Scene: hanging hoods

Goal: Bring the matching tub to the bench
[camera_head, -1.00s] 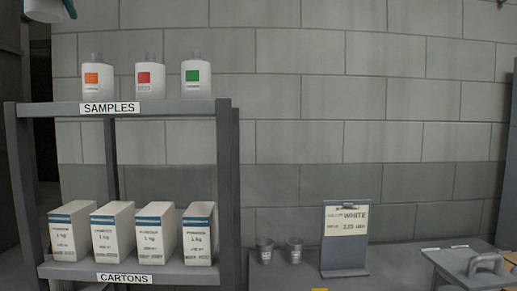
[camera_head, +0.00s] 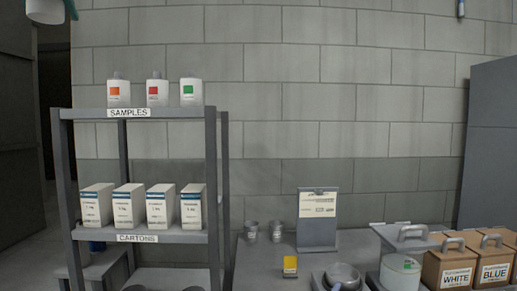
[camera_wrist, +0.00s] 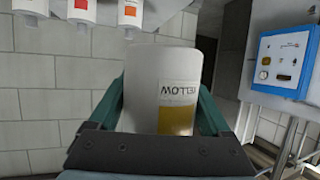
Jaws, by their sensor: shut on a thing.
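My gripper (camera_wrist: 161,120) is shut on a white tub (camera_wrist: 165,85). Its label has a yellow patch and reads YELLOW upside down in the wrist view. In the head view the tub (camera_head: 46,12) shows at the top left corner, high above the floor and left of the shelf; the fingers are mostly out of frame. The grey bench (camera_head: 262,270) is at the lower right. A card on a stand (camera_head: 317,220) stands on it, its writing blurred now; a second ago it read WHITE.
A shelf rack (camera_head: 140,237) with cartons and sample bottles (camera_head: 157,93) stands between my gripper and the bench.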

